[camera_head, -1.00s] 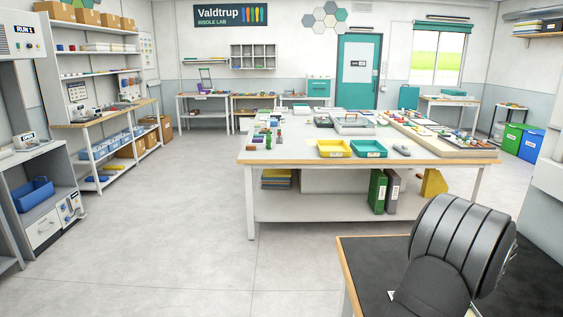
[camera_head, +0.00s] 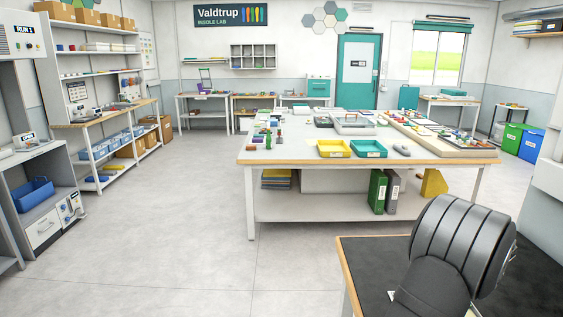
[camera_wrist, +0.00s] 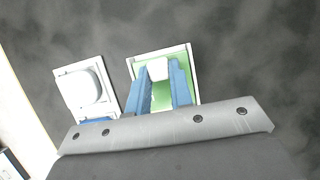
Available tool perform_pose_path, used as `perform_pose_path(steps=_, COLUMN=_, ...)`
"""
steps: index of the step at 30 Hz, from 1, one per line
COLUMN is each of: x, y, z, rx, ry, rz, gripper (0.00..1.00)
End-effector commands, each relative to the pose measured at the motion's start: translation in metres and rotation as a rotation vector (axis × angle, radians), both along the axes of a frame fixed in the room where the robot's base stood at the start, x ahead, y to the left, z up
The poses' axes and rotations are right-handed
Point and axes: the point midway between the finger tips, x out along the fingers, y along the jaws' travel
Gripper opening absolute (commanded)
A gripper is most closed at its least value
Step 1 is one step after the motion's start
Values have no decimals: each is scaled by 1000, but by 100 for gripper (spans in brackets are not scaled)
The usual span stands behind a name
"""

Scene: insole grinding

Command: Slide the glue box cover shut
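In the wrist view, a white-rimmed box (camera_wrist: 194,92) with a bright green inside lies on a dark surface. My gripper (camera_wrist: 159,68) is over it, its two blue fingers standing apart. A small white block (camera_wrist: 157,70) shows between the fingertips and fills most of the gap; I cannot tell whether the fingers press on it. The fingers hide part of the green area. I cannot make out which part is the sliding cover. In the head view, the gripper and the box are hidden.
Left of the box lies a white plate (camera_wrist: 62,83) with a rounded white piece (camera_wrist: 84,88) on it. The dark surface is clear beyond both. In the head view, a black-topped bench (camera_head: 375,262) is at the lower right, and a large table (camera_head: 300,157) holds trays and parts.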

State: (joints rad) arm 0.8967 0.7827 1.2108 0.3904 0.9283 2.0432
Motion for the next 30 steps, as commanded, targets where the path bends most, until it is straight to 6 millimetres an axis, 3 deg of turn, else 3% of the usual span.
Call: perform_pose_path(steps=30, x=-47, y=-1, z=0, rx=-1, ry=-1, rz=-2, gripper=5)
